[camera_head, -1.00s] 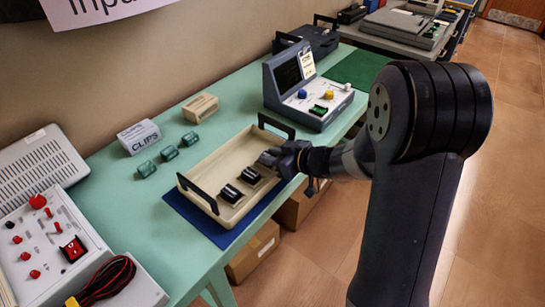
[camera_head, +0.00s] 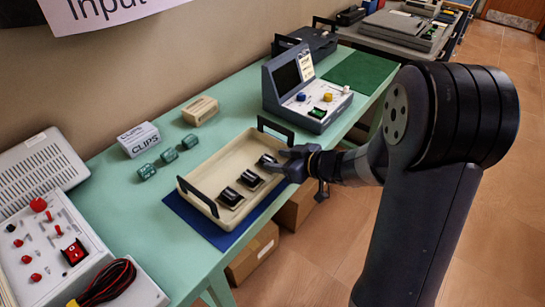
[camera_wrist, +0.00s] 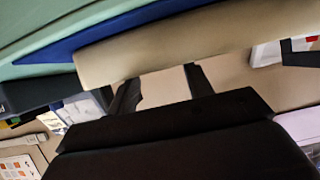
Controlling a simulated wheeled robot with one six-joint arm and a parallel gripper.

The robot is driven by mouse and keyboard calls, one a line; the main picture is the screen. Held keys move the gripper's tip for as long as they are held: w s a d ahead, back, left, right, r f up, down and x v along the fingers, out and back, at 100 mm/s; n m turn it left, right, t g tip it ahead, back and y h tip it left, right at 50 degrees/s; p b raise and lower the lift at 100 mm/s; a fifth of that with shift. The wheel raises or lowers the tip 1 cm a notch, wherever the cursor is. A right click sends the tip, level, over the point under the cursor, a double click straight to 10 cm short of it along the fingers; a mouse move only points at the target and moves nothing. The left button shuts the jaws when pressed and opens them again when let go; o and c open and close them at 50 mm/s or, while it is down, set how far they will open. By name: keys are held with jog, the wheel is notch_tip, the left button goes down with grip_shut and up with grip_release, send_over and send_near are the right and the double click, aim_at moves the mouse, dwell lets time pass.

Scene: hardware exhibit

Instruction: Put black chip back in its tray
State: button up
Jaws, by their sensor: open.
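The cream tray (camera_head: 215,175) with dark handles lies on a blue mat (camera_head: 208,226) near the table's front edge. Three black chips sit in it in a row along its right side: a near one (camera_head: 230,195), a middle one (camera_head: 250,178) and a far one (camera_head: 266,159). My gripper (camera_head: 282,160) is open at the tray's right edge, just right of the far chip. Whether a fingertip touches that chip is too small to tell. In the wrist view the open fingers (camera_wrist: 162,90) show beneath the tray's cream wall (camera_wrist: 165,45); no chip shows there.
A tan block (camera_head: 200,111) lies behind. A grey console (camera_head: 305,90) stands beyond the tray's far handle. A red-buttoned panel (camera_head: 45,245) is at near left. Open floor lies right.

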jog(key=p+v, duration=0.1)
jog(key=v, duration=0.7)
jog(key=shift+s+d+p, duration=0.25)
jog(key=shift+p, duration=0.05)
